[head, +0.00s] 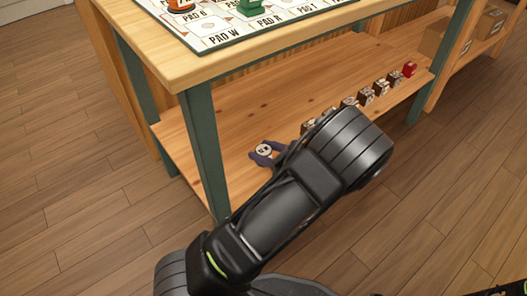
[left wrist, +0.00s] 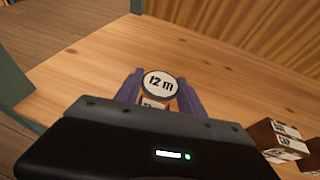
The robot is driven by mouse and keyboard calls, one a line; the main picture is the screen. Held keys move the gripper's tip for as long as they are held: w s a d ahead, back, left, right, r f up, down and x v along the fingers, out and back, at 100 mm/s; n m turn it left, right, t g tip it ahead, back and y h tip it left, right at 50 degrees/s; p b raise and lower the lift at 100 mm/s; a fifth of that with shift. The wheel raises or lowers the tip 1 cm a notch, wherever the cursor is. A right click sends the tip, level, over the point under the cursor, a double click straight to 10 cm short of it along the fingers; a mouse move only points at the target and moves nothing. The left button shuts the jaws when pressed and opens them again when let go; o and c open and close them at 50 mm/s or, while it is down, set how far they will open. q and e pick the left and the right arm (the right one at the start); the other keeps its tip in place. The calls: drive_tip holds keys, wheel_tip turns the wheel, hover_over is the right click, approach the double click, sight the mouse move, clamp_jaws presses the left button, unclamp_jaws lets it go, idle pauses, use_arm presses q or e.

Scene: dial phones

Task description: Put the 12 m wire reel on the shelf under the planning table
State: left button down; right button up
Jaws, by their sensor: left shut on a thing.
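The 12 m wire reel (left wrist: 160,84) has a white round face marked "12 m" and stands between the fingers of my left gripper (left wrist: 158,90) in the left wrist view. The gripper is shut on it. In the head view the reel (head: 264,149) and the purple-grey fingers of my left gripper (head: 266,153) show over the left part of the wooden shelf (head: 188,131) under the planning table (head: 190,68). Whether the reel's underside touches the shelf is hidden. My right gripper does not show clearly.
A row of several small labelled boxes (head: 366,96) and a red item (head: 409,69) stand along the shelf to the right. A green table leg (head: 204,150) is left of my arm. The tabletop holds a board marked with pads (head: 240,30). Shelf space behind the reel is clear.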

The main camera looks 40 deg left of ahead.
use_arm(q)
drive_tip(key=shift+f, duration=0.15)
drive_tip(key=c, duration=0.7)
unclamp_jaws()
drive_tip(key=shift+d+r, duration=0.15)
drive_tip(key=shift+r, duration=0.15)
drive_tip(key=p+v, duration=0.5)
drive_tip(key=v, duration=0.6)
drive_tip(key=shift+d, duration=0.3)
